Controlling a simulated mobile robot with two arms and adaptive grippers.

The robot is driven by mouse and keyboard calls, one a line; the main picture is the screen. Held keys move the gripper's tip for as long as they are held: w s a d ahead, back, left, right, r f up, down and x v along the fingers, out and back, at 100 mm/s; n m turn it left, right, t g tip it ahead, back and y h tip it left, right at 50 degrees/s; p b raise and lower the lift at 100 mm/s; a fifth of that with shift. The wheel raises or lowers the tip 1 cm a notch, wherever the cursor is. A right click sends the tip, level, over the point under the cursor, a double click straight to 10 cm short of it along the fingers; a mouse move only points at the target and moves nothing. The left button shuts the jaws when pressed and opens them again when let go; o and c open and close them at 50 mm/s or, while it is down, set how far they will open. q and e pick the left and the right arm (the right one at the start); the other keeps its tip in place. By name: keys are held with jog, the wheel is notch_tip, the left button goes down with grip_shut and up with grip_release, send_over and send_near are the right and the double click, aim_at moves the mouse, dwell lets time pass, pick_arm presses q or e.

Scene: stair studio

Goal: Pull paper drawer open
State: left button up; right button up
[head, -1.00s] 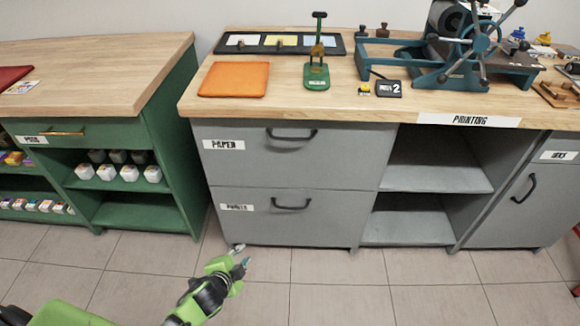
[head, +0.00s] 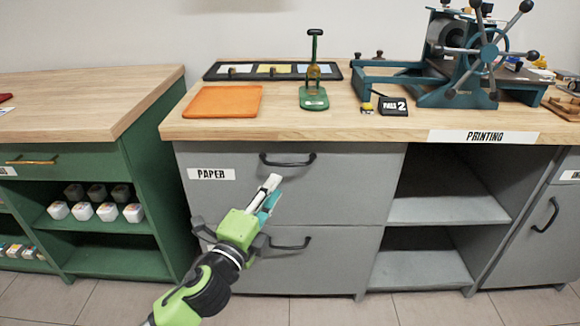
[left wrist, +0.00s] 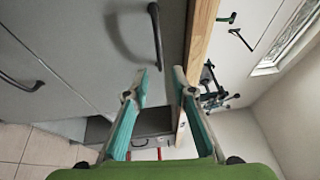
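The paper drawer (head: 345,190) is the upper grey drawer front, with a white PAPER label at its left. It is shut flush with the cabinet. Its dark bar handle (head: 288,160) sits near the top edge. My left gripper (head: 270,192) is in front of this drawer, a little below and left of the handle. In the left wrist view the left gripper (left wrist: 160,85) has its two fingers apart with nothing between them. The handle (left wrist: 156,36) lies just beyond the fingertips there, not touching them. My right gripper is not in view.
A lower drawer with its own handle (head: 290,243) is below, partly hidden by my arm. Open shelves (head: 440,205) are to the right. The wooden worktop (head: 300,122) overhangs above. A green cabinet (head: 160,190) stands at the left.

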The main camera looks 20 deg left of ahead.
aim_at(290, 165)
pick_arm(q)
jog(key=shift+w+d+r+b, duration=0.1)
jog(key=shift+w+d+b, duration=0.1)
jog(key=shift+w, duration=1.55)
jog(key=shift+w+d+r+b, duration=0.1)
jog(key=shift+w+d+r, duration=0.1)
jog(key=shift+w, duration=1.5)
jog(key=shift+w+d+r+b, duration=0.1)
jog(key=shift+w+d+b, duration=0.1)
jog(key=shift+w, duration=1.55)
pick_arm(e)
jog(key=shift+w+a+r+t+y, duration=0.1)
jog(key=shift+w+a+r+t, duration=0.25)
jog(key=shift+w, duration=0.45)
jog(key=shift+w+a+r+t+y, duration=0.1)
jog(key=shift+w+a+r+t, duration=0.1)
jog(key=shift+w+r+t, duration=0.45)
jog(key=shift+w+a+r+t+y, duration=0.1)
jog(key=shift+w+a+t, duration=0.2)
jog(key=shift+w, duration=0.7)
pick_arm(q)
grip_shut()
